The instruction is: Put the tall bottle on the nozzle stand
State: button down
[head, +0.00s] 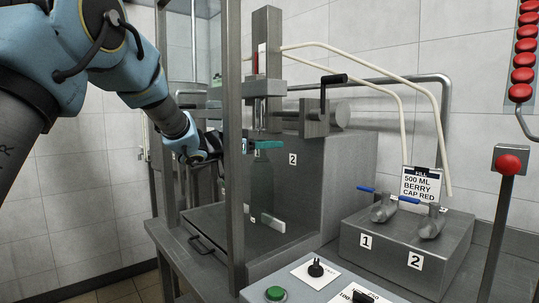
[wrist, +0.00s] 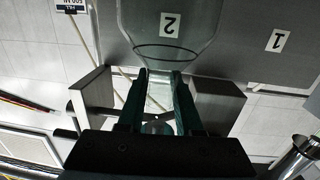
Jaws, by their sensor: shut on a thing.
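My gripper (head: 264,144), with teal fingers, is shut on the neck of the tall bottle (head: 261,186). The bottle is clear, greenish and upright, and is partly behind a grey post in the head view. Its base is near a small pale block on the grey platform; I cannot tell whether it touches. In the wrist view the gripper (wrist: 160,92) closes on the neck, and the bottle's body (wrist: 165,30) shows at the top. A grey block marked 2 (head: 308,185) stands behind and right of the bottle, with a column and metal head above; I cannot tell which part is the nozzle stand.
Grey posts (head: 233,120) stand close to my arm and the bottle. A low grey box (head: 390,248) to the right carries two blue-handled valves marked 1 and 2. A sign (head: 421,184) reads 500 ML BERRY CAP RED. A control panel with a green button (head: 275,293) is in front.

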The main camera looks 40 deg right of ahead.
jog(key=shift+f, duration=1.55)
jog(key=c, duration=0.6)
grip_release()
jog(key=shift+a+f, duration=0.1)
jog(key=shift+w+r, duration=0.1)
jog(key=shift+r, duration=0.1)
jog(key=a, duration=0.4)
jog(key=w+a+b, duration=0.1)
jog(key=a, duration=0.7)
jog(key=shift+w+r+b, duration=0.2)
jog(key=shift+r+b, duration=0.05)
jog(key=shift+b, duration=0.15)
